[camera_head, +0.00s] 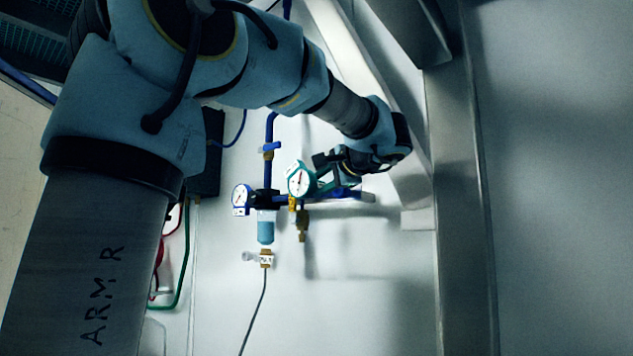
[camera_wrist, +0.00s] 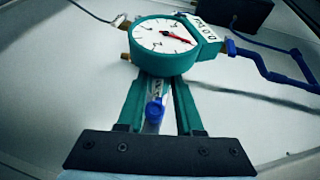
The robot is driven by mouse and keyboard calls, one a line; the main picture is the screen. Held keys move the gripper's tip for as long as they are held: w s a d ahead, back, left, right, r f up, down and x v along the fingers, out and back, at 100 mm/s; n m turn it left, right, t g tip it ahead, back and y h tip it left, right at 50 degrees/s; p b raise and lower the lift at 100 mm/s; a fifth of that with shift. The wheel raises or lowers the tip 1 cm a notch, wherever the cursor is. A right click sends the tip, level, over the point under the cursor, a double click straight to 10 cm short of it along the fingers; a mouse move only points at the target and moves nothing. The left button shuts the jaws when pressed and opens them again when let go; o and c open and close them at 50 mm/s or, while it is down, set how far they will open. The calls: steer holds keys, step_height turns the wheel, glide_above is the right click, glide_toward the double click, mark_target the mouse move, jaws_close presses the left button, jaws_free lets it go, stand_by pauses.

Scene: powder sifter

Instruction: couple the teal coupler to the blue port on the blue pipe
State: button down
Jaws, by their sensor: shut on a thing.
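A round teal gauge with a white dial (camera_wrist: 165,42), which I take for the teal coupler's body, is at the fingertips of my gripper (camera_wrist: 158,80). My gripper is shut on it. The same teal gauge (camera_head: 301,180) shows in the head view, with brass fittings (camera_head: 302,225) below it. The blue pipe (camera_head: 268,172) drops down the wall to a blue-and-black assembly just left of the gauge. In the wrist view a blue pipe (camera_wrist: 270,76) runs at the right, and a blue round end (camera_wrist: 155,112) shows between the fingers. I cannot tell which part is the blue port, or whether the coupler touches it.
A blue-rimmed gauge (camera_head: 242,197) and a light-blue filter bowl (camera_head: 265,230) sit close by. A tagged brass fitting (camera_head: 266,259) on a thin hose is below. A metal post (camera_head: 462,200) stands at the right. The lower wall is mostly clear.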

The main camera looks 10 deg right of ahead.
steer(key=shift+w+d+p, duration=1.35)
steer(key=shift+w+d, duration=0.45)
steer(key=shift+d, duration=0.15)
steer(key=shift+w+d, duration=0.15)
steer(key=shift+c, duration=2.4)
jaws_free()
